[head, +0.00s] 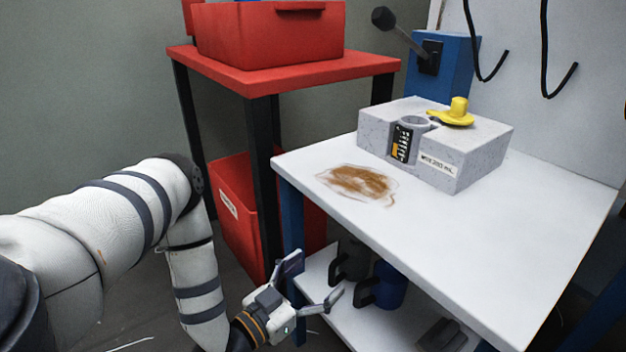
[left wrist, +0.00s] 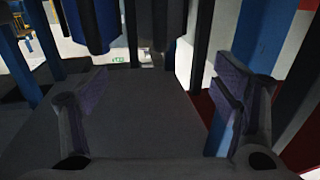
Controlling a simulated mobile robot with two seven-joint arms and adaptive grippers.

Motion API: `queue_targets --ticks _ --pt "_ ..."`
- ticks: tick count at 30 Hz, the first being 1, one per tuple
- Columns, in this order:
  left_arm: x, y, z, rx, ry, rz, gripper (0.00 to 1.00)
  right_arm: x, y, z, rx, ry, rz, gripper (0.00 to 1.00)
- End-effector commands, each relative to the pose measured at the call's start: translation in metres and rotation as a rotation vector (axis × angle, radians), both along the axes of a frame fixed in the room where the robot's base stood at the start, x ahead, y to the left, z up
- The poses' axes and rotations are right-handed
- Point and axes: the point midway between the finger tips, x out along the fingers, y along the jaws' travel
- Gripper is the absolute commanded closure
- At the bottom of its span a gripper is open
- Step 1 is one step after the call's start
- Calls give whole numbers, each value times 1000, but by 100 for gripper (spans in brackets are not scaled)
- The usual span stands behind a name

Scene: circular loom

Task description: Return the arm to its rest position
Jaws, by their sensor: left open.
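My left arm comes in from the left of the head view and bends down beside the white table. Its gripper (head: 318,283) is open and empty, low in front of the table's left corner, below the tabletop. In the left wrist view the two fingers (left wrist: 155,110) stand wide apart with nothing between them. My right gripper is not in view.
The white table (head: 480,255) carries a grey block (head: 478,150) with a cup (head: 404,140) and a yellow piece (head: 455,113), plus a brown stain (head: 360,182). Mugs (head: 388,286) stand on its lower shelf. A red-topped stand (head: 290,75) with red bins (head: 232,205) is behind the arm.

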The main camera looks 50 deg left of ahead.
Motion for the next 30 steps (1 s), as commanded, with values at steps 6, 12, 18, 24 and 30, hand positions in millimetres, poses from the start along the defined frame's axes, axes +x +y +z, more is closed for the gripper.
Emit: queue_targets --ticks 6,12,18,24,30 --pt "-9 -1 1 0 -1 1 19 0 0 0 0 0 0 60" --pt "-8 -1 1 0 -1 1 19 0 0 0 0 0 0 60" --pt "-18 -19 -24 -36 102 -35 19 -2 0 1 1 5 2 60" --pt "-123 -106 -142 -203 717 -179 19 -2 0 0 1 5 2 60" --pt "-308 -153 -192 -284 1403 -210 19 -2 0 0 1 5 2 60"
